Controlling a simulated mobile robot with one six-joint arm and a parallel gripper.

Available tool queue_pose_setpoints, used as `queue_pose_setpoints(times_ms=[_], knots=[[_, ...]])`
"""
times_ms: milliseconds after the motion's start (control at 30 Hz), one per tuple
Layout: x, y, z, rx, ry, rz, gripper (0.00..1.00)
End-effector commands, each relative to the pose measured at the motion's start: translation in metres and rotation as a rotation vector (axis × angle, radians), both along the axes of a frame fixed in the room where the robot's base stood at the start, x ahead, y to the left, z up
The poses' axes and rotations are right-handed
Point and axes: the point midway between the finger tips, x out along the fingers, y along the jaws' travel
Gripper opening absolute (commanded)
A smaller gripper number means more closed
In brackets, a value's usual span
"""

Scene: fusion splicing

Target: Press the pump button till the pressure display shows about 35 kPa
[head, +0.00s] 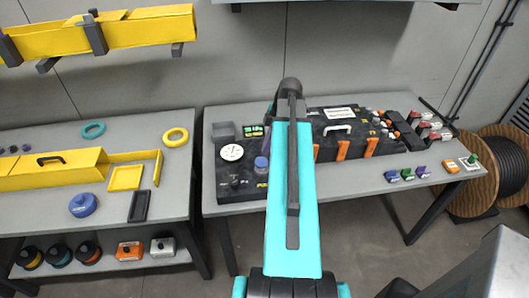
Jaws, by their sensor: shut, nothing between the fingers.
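The black pump unit (226,191) stands on the right table, left of my arm. It carries a white round gauge (232,152) and a small display with green digits (253,130), too small to read. A blue-topped cylinder (261,164) stands on its right part. Below it is a yellow label (262,185), partly cut off by my arm. I cannot tell for certain which part is the pump button; some of the unit may be behind my arm. My gripper does not show; only my turquoise arm link and a dark joint are seen.
My arm crosses the right table (350,182). Right of it lies a black panel (338,152) with orange parts, then red-tipped clamps (425,125) and several small coloured blocks. A cable reel (501,170) stands at right. The left table (189,207) holds yellow trays.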

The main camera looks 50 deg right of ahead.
Motion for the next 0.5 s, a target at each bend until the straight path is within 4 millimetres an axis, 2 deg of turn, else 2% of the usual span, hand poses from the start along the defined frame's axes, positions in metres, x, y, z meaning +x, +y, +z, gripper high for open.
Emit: queue_pose_setpoints(times_ms=[500], knots=[[-0.007, -0.011, 0.047, -0.002, -0.003, 0.002, 0.0]])
